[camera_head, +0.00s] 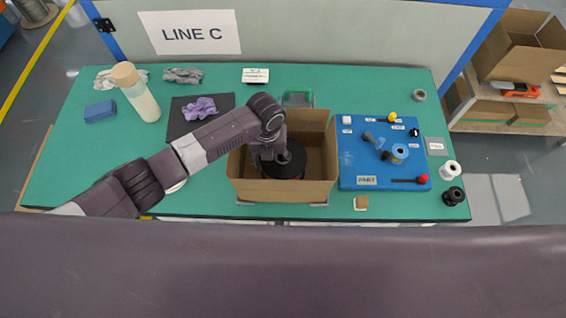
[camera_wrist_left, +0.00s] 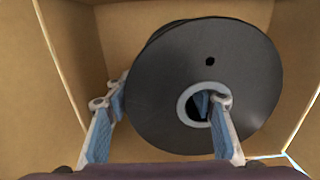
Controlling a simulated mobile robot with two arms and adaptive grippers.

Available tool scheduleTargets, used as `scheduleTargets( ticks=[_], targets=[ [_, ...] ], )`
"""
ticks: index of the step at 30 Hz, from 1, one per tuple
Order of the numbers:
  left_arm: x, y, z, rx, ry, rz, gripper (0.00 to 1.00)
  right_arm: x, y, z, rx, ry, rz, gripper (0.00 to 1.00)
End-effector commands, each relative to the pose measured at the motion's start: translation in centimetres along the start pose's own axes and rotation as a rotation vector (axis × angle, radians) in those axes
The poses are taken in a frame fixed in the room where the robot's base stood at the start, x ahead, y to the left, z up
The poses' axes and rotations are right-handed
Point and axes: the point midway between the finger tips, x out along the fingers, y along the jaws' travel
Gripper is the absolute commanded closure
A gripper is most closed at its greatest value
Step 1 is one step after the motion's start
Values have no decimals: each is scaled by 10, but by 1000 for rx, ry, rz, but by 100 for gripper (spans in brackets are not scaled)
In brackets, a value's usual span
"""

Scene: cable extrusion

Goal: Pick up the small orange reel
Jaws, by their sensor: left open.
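A large black reel (camera_wrist_left: 165,60) sits inside the open cardboard box (camera_head: 244,186), with a light grey ring around its hub hole. It also shows in the head view (camera_head: 284,172), partly hidden by my arm. I cannot make out any orange on it, and no clearly orange reel shows elsewhere. My left gripper (camera_wrist_left: 162,102) is open and reaches down into the box. In the wrist view its right finger overlaps the hub hole and its left finger is beside the reel's left edge; I cannot tell whether either touches. My right gripper is not in view.
The box walls stand close around my left gripper. To the right lies a blue board (camera_head: 360,160) with several fittings. A white spool (camera_head: 452,169) and a black spool (camera_head: 453,196) stand at the right table edge. A bottle (camera_head: 143,100) stands at the left.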

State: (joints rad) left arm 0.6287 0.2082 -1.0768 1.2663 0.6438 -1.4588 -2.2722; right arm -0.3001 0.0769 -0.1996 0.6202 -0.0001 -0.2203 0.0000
Motion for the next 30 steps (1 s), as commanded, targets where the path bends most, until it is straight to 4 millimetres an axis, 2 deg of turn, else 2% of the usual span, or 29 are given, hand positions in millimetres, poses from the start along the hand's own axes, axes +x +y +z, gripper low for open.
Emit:
scheduleTargets(
  ticks=[2, 15, 25, 30],
  targets=[
    [0, 0, 0, 0, 0, 0, 50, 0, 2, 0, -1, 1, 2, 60],
    [0, 1, 0, -1, 0, 1, 98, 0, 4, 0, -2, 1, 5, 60],
    [-2, 1, 1, -1, -1, 3, 98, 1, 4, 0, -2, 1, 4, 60],
    [-14, 1, 2, -2, -3, 0, 98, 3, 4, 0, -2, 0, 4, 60]
  ],
)
